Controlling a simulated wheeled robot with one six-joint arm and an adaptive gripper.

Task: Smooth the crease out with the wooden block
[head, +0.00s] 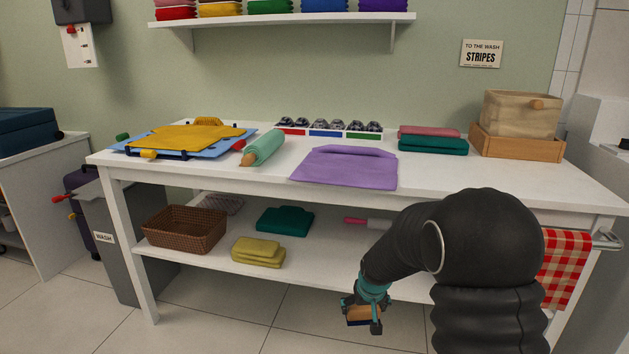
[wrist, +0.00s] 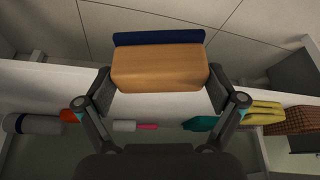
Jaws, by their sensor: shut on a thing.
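A purple cloth (head: 342,171) lies on the white table, with a raised fold or crease along its back edge. My gripper (head: 363,309) is shut on a wooden block (head: 362,315), low in front of the table and apart from the cloth. In the wrist view the wooden block (wrist: 160,68) sits between the two fingers, with a dark blue strip along one long side. The cloth does not show in the wrist view.
On the table (head: 235,182) are a mint roll (head: 263,149), a yellow cloth on a blue board (head: 188,137), folded cloths (head: 432,144) and a wooden crate (head: 516,146). The table's front edge and lower shelf (head: 317,262) are close to my arm.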

